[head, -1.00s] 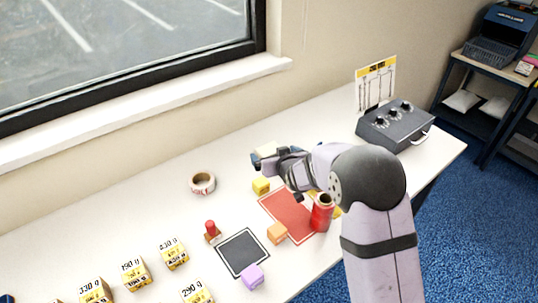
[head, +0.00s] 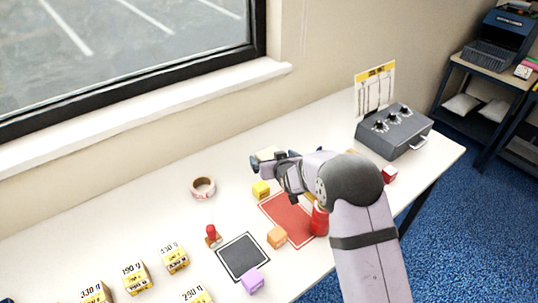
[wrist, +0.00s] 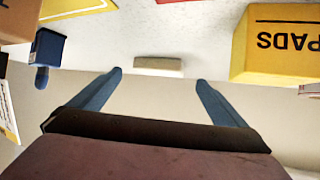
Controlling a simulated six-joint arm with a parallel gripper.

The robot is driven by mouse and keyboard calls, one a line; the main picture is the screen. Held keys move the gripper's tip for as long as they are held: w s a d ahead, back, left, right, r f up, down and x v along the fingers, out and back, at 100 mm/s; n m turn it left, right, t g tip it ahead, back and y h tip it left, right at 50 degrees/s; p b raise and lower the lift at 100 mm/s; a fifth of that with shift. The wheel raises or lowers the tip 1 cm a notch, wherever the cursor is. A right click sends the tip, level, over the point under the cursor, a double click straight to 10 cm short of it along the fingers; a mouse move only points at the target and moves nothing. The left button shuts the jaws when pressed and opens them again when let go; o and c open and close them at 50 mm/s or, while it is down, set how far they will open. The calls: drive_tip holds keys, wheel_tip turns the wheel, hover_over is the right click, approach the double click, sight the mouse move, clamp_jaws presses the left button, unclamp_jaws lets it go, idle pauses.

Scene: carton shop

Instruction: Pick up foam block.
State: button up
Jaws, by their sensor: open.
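A small cream-white block, which looks like the foam block (wrist: 158,66), lies on the table near the wall. In the wrist view it sits ahead of my gripper (wrist: 158,78), between the two blue fingertips in the picture and apart from them. My gripper is open and empty. In the head view my gripper (head: 268,163) is over the back of the table, with the cream block (head: 267,153) showing by its fingers, partly hidden by them.
A yellow box (wrist: 284,42) marked PADS stands close on the right in the wrist view; a blue object (wrist: 46,50) is on the left. In the head view, a tape roll (head: 203,187), red mat (head: 284,213), orange block (head: 277,236) and red can (head: 319,222) are nearby.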

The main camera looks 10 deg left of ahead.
sight(269, 154)
drive_tip(key=shift+p+x, duration=0.6)
drive_tip(key=shift+x, duration=1.55)
drive_tip(key=c, duration=1.1)
